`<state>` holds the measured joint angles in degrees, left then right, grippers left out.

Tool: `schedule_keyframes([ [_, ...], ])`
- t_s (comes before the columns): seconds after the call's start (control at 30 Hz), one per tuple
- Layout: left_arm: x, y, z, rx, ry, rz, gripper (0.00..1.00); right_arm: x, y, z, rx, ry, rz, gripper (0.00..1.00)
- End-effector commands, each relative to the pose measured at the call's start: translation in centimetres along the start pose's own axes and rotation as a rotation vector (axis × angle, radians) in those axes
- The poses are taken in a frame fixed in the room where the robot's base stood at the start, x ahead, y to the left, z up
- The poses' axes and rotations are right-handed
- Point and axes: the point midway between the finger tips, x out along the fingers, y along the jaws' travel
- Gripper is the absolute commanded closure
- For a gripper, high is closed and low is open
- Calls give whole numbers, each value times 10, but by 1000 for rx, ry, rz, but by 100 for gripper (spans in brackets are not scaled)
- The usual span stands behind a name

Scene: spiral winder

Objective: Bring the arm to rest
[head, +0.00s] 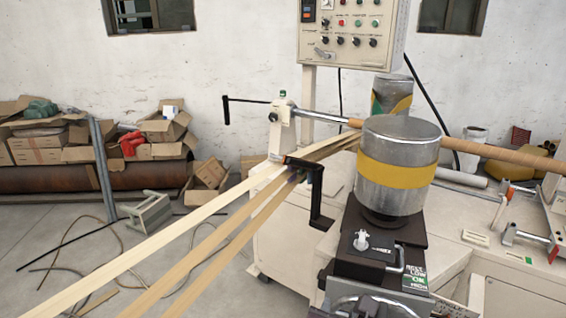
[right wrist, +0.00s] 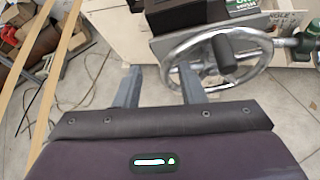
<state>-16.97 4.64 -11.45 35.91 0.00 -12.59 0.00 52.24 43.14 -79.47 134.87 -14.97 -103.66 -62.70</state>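My right gripper (right wrist: 159,80) shows in the right wrist view with its two grey fingers spread apart and nothing between them. The chrome handwheel (right wrist: 220,60) with a dark knob is just ahead and to the right of it. The right finger overlaps the wheel's left rim in the picture; I cannot tell whether they touch. In the head view I cannot make out the right gripper clearly; the wheel (head: 375,306) shows only partly at the bottom edge. My left gripper is not in view.
The winder's metal drum (head: 398,190) with a yellow band stands above the black slide. Paper strips (head: 180,252) run from the lower left to the mandrel (head: 510,156). A black crank (head: 318,200) sticks out left of the drum. Floor at left holds hoses and a small stool (head: 148,212).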

Motion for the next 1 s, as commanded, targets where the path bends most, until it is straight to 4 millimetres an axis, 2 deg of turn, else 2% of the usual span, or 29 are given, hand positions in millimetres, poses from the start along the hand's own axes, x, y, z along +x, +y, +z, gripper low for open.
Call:
schedule_keyframes([
  [0.17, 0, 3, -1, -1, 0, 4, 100, -13, 14, -17, 175, 95, 27, 64],
  [0.37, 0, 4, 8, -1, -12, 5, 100, -28, 29, -35, 473, 240, 28, 64],
  [0.57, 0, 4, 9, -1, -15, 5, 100, -40, 32, -52, 990, 443, -85, 64],
  [0.67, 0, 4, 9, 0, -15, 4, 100, -37, 20, -59, 1278, 512, -204, 64],
  [0.8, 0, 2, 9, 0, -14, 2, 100, -26, -14, -73, 1659, 539, -418, 64],
  [1.0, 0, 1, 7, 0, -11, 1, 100, -16, -68, -96, 2020, 460, -683, 64],
])
